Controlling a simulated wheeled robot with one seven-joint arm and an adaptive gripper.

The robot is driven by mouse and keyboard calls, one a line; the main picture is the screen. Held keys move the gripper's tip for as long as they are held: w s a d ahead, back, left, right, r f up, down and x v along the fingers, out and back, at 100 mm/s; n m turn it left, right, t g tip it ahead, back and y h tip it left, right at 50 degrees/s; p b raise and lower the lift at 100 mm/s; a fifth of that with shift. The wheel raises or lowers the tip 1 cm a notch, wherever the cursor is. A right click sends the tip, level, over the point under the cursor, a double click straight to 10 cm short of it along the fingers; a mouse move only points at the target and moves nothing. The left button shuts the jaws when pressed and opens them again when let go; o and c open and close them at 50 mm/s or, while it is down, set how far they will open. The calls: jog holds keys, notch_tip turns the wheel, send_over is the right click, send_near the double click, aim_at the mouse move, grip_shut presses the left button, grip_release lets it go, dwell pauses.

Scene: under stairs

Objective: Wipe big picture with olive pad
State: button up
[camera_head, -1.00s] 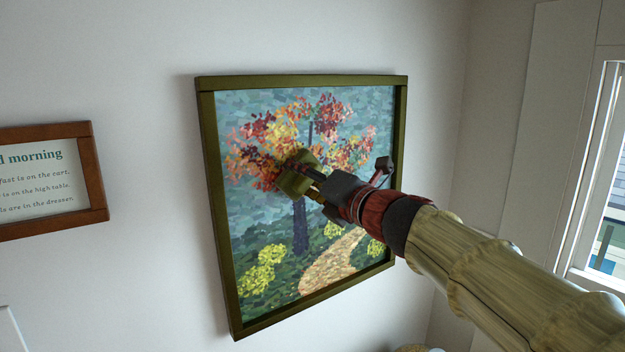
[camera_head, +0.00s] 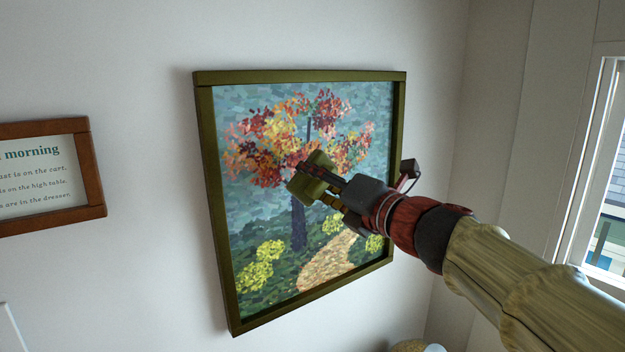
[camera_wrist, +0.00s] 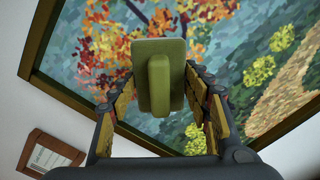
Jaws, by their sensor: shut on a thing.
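The big picture (camera_head: 262,215) hangs on the white wall in an olive-green frame and shows an autumn tree, bushes and a path. My gripper (camera_head: 322,184) is in front of the middle of the picture, shut on the olive pad (camera_head: 309,178). In the wrist view, the pad (camera_wrist: 149,95) sits between the fingers of my gripper (camera_wrist: 165,90), its handle bar toward the camera and its flat plate toward the picture (camera_wrist: 240,55). I cannot tell whether the pad touches the picture. My arm hides part of the picture's right edge.
A small brown-framed sign (camera_head: 92,171) with text hangs on the wall to the left; it also shows in the wrist view (camera_wrist: 50,153). A window (camera_head: 602,190) stands at the right, past the wall corner. Bare wall lies around the picture.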

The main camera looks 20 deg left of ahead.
aim_at(326, 185)
jog(key=shift+d, duration=0.15)
jog(key=shift+v, duration=1.4)
